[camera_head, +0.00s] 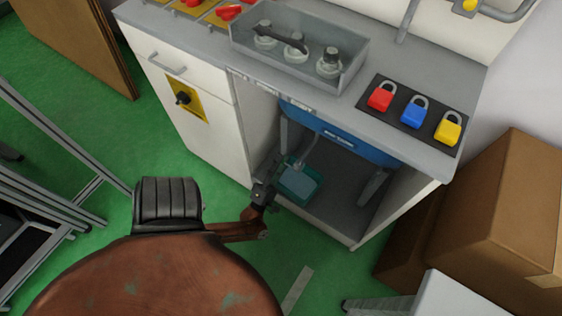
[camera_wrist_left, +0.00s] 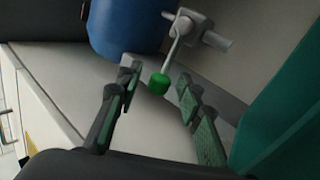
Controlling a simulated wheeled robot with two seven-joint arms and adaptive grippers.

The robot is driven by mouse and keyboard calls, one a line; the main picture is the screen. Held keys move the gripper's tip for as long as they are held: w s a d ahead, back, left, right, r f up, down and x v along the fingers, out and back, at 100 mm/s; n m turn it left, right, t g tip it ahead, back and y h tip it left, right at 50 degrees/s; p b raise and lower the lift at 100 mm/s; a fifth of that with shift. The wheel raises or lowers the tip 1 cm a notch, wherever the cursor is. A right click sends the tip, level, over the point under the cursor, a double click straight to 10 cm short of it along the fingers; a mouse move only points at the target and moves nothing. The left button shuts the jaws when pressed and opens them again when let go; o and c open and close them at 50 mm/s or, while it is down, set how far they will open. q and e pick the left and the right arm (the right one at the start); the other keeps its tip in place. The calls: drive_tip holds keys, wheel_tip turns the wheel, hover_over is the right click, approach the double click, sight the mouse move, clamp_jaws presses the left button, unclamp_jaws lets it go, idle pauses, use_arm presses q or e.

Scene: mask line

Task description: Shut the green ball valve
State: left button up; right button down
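The valve's green ball (camera_wrist_left: 158,84) sits at the end of a thin grey lever, which runs up to a grey valve body (camera_wrist_left: 187,26) beside a blue vessel (camera_wrist_left: 130,25) in the left wrist view. My left gripper (camera_wrist_left: 158,76) is open, one finger on each side of the ball, with gaps on both sides. The ball appears at or just beyond the fingertips; exact depth I cannot tell. In the head view my left gripper (camera_head: 268,180) reaches into the open cupboard under the counter; the ball cannot be made out there. My right gripper is not in view.
A teal-edged bin (camera_head: 300,183) stands in the cupboard close to the gripper; the blue vessel (camera_head: 340,135) is above it. The counter (camera_head: 425,68) carries a clear tray (camera_head: 270,65) and red, blue and yellow padlocks. Cardboard boxes (camera_head: 500,215) stand at right.

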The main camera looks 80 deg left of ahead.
use_arm(q)
drive_tip(key=v, duration=1.2)
